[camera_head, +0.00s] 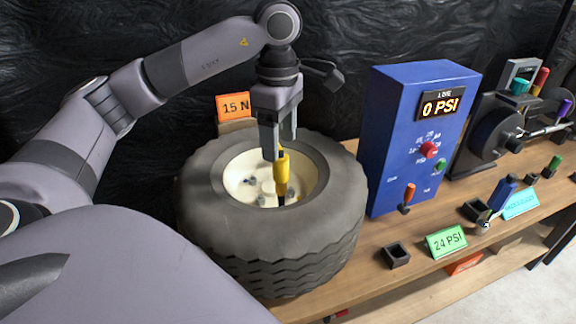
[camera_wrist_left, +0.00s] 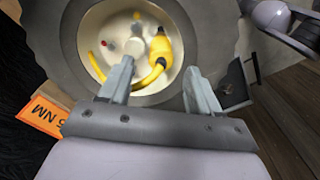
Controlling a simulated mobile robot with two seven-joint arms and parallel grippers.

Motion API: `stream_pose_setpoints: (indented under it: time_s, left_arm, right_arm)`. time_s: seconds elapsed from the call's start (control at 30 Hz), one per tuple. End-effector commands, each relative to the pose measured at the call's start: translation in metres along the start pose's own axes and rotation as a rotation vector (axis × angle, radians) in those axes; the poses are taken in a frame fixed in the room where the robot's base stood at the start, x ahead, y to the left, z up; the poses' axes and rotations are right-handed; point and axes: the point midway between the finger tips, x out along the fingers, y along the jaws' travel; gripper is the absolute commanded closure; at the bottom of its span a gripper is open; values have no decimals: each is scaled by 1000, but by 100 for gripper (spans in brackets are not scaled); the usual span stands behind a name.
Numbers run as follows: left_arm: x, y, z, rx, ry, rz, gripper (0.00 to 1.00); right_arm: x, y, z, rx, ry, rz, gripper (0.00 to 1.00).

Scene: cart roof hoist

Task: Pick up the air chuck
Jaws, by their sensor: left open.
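The air chuck appears to be the yellow tool (camera_head: 282,175) with a dark lower end, standing roughly upright over the wheel's hub. It also shows in the left wrist view (camera_wrist_left: 162,47), where a yellow hose curves away from its lower end. The black tyre with its cream wheel (camera_head: 205,225) lies flat on the wooden bench. My left gripper (camera_head: 279,146) points down above the hub, right at the chuck's upper end. Its two fingers are apart in the left wrist view (camera_wrist_left: 159,68), with the chuck framed between them; contact cannot be made out. My right gripper is not seen.
A blue inflator box (camera_head: 400,150) reading 0 PSI stands right of the tyre. A green 24 PSI sign (camera_head: 446,241), a small black holder (camera_head: 396,255) and a blue-handled tool (camera_head: 500,195) are farther right. An orange sign (camera_head: 233,106) stands behind the tyre.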

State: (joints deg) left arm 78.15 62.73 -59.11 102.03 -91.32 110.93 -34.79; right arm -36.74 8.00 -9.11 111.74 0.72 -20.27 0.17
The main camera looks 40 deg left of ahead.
Motion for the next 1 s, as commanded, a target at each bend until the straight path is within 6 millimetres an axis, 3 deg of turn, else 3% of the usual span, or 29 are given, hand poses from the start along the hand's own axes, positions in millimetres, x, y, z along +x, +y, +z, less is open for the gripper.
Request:
stream_pose_setpoints:
  time_s: [0.43, 0.73, 0.77, 0.93, 1.0]
  left_arm:
    - [58, 0, -1, -1, 1, -2, 37]
    - [65, 1, 0, 0, 0, -1, 37]
    - [65, 1, 0, 0, 0, -1, 44]
    - [65, 0, 0, 0, 0, -1, 99]
    - [65, 1, 0, 0, 0, 0, 100]
  right_arm:
    - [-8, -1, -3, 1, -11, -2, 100]
    - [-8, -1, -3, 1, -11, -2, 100]
    - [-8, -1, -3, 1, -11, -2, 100]
    - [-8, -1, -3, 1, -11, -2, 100]
    - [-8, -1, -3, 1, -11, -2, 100]
